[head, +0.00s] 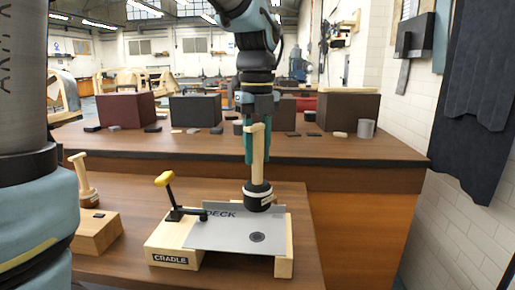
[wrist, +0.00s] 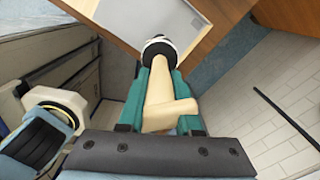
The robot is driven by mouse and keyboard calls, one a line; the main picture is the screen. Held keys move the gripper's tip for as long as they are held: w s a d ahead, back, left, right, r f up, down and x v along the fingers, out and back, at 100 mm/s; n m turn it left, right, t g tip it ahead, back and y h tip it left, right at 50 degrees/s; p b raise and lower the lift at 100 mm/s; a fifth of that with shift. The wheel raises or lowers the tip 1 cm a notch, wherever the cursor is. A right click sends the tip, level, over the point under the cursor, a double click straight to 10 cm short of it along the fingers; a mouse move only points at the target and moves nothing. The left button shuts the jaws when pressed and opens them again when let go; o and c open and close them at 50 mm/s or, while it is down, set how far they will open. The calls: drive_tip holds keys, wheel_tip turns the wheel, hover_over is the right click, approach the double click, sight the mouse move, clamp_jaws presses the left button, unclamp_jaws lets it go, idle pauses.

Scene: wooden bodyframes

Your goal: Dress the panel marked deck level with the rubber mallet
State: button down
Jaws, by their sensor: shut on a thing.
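The rubber mallet (head: 257,196) has a black head with a pale band and a pale wooden handle. My gripper (head: 249,153) is shut on the handle and holds the mallet nearly upright, head down. The panel (head: 215,236) is a grey sheet marked DECK, lying on the wooden cradle (head: 165,240). The wrist view shows the mallet head (wrist: 158,50) by the panel's edge (wrist: 150,20) and the handle between the fingers.
A black toggle clamp with a yellow handle (head: 164,179) stands at the cradle's left, its arm reaching the panel. A wooden-handled tool (head: 84,180) stands at left behind a wooden block (head: 97,233). A rear bench (head: 300,150) carries dark boxes and small pieces.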

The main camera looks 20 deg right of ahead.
sight(257, 189)
idle(0.4)
wheel_tip(257, 189, down, 9)
drive_tip(key=b, duration=0.6)
drive_tip(key=shift+f, duration=0.1)
wheel_tip(257, 189, up, 9)
drive_tip(key=p, duration=0.9)
drive_tip(key=s+a+r+p, duration=0.1)
drive_tip(key=s+a+r, duration=0.1)
drive_tip(key=s+a, duration=0.4)
drive_tip(key=shift+s, duration=0.25)
